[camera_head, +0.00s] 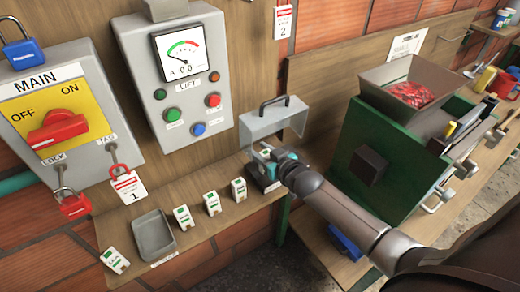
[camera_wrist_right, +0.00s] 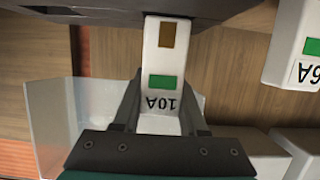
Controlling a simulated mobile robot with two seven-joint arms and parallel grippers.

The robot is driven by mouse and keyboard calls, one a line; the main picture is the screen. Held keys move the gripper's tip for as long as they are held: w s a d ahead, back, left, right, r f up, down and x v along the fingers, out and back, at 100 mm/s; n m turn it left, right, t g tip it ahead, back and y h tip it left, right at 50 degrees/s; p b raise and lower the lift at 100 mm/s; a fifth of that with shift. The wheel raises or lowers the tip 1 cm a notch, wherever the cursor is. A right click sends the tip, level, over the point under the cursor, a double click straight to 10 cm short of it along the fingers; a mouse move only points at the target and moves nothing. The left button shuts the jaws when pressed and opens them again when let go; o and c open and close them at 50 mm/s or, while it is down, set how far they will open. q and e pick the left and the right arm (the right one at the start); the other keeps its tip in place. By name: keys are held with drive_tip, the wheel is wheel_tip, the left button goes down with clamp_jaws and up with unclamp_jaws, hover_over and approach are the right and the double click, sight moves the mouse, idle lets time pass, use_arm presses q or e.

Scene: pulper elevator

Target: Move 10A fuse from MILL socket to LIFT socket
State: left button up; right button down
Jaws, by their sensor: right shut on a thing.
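The 10A fuse (camera_wrist_right: 160,62) is white with a green band and a brown patch, and it shows upside down in the right wrist view. My right gripper (camera_wrist_right: 160,105) is shut on it, one finger on each side. The fuse's far end overlaps a dark block (camera_wrist_right: 110,10); I cannot tell whether it is seated in it. In the head view my right gripper (camera_head: 276,160) is at the shelf, just below a clear cover with a handle (camera_head: 275,118), and hides most of the fuse. The LIFT panel (camera_head: 178,100) is to the left. My left gripper is not in view.
Several white fuses stand or lean along the shelf, one nearest the gripper (camera_head: 238,189). A 6A fuse (camera_wrist_right: 298,45) is close by in the wrist view. A grey tray (camera_head: 154,236) sits left. A green machine (camera_head: 385,150) stands close right.

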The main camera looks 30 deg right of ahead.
drive_tip(key=shift+f+b, duration=1.05)
drive_tip(key=shift+f, duration=0.7)
idle(2.0)
idle(0.3)
drive_tip(key=shift+c, duration=1.8)
unclamp_jaws()
drive_tip(key=p+v, duration=0.1)
drive_tip(key=v, duration=1.4)
drive_tip(key=shift+s+r, duration=0.1)
drive_tip(key=shift+s, duration=0.05)
